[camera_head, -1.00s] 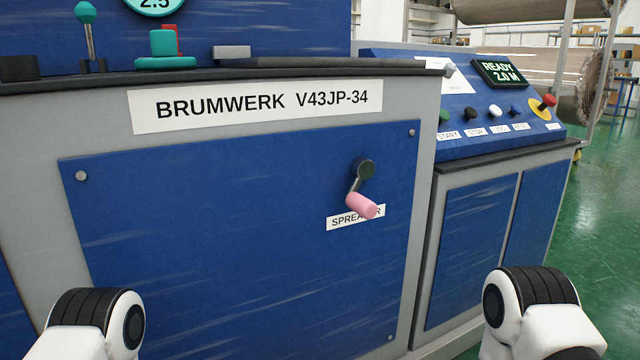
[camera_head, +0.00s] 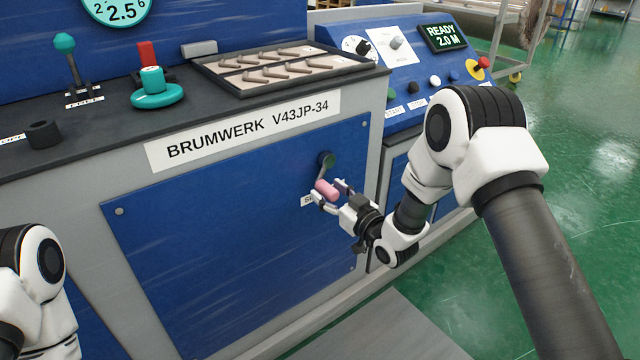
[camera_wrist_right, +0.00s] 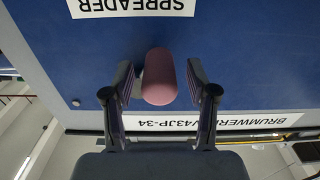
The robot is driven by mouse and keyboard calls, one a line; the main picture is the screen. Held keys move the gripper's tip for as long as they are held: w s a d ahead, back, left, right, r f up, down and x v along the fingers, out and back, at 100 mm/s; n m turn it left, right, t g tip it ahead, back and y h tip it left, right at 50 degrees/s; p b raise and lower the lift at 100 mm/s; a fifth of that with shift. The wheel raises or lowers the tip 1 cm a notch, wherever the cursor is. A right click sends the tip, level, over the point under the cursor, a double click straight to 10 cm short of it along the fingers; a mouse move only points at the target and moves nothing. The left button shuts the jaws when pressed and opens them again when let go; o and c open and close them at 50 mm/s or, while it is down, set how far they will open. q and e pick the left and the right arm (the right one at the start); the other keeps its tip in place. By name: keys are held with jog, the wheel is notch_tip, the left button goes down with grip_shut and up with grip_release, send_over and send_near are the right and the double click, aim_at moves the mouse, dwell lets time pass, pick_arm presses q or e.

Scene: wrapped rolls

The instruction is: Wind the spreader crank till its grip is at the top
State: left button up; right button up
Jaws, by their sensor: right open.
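The spreader crank (camera_head: 325,163) is on the blue front panel of the machine. Its dark hub is at the top and its pink grip (camera_head: 326,189) hangs at the lower end of the short arm. My right gripper (camera_head: 328,192) is open at the grip, with one finger on each side of it. In the right wrist view the pink grip (camera_wrist_right: 159,77) lies between the two open fingers (camera_wrist_right: 158,88), with a gap visible at least on the right. The SPREADER label (camera_wrist_right: 130,6) shows there upside down; in the head view my gripper partly covers it. My left gripper is out of view.
A control panel (camera_head: 400,75) with buttons and a red knob (camera_head: 482,63) stands to the right. Green floor (camera_head: 590,200) is clear at right.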

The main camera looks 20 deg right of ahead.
aim_at(318, 182)
jog(key=x, duration=0.3)
jog(key=shift+w+a, duration=0.1)
jog(key=shift+w, duration=0.15)
grip_shut()
jog(key=shift+a+r+m, duration=0.15)
jog(key=shift+r+m, duration=0.15)
dwell(0.6)
